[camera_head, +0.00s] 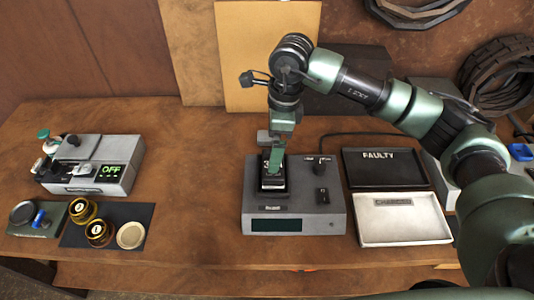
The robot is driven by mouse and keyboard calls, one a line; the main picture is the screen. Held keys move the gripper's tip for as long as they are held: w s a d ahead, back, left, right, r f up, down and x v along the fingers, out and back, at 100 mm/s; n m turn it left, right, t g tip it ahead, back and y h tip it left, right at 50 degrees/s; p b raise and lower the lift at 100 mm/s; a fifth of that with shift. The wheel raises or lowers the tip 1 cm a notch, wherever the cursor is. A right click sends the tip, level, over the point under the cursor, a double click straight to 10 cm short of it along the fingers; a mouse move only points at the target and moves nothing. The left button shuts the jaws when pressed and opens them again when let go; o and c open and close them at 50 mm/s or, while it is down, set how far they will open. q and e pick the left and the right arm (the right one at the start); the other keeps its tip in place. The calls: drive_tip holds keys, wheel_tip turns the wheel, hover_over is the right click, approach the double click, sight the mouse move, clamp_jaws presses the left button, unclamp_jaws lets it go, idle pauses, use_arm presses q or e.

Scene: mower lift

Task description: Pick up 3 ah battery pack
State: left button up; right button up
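A dark battery pack (272,183) stands in the slot of a grey charger-like unit (322,220) in the middle of the bench. A white "3" shows near its top, partly covered by my gripper, so I cannot read the whole label. My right gripper (275,160) comes down from above, its green fingers at the pack's top. The view does not show whether the fingers are closed on the pack or only beside it. My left gripper is not in view.
A black "FAULTY" tray (385,180) and a white "CHARGED" tray (404,232) lie right of the unit. A grey device reading "OFF" (100,178) stands at left, with yellow-black round pieces (99,232) on a dark mat. Bench between is clear.

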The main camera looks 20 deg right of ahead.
drive_tip(key=shift+w+f, duration=0.2)
drive_tip(key=shift+f+p, duration=0.3)
drive_tip(key=shift+f, duration=0.05)
drive_tip(key=shift+s+f+p, duration=0.35)
drive_tip(key=shift+f+p, duration=0.15)
drive_tip(key=shift+f, duration=0.1)
drive_tip(key=shift+s+f+p, duration=0.3)
drive_tip(key=shift+f+p, duration=0.15)
drive_tip(key=shift+f, duration=0.15)
wheel_tip(320, 180, down, 3)
drive_tip(key=shift+w+r+p, duration=0.1)
drive_tip(key=shift+w+p, duration=0.05)
drive_tip(key=shift+p, duration=0.45)
drive_tip(key=shift+w+a+f, duration=0.1)
drive_tip(key=shift+w+f, duration=0.05)
drive_tip(key=shift+f, duration=0.5)
drive_tip(key=c, duration=1.4)
drive_tip(key=shift+r, duration=0.1)
drive_tip(key=shift+c, duration=1.2)
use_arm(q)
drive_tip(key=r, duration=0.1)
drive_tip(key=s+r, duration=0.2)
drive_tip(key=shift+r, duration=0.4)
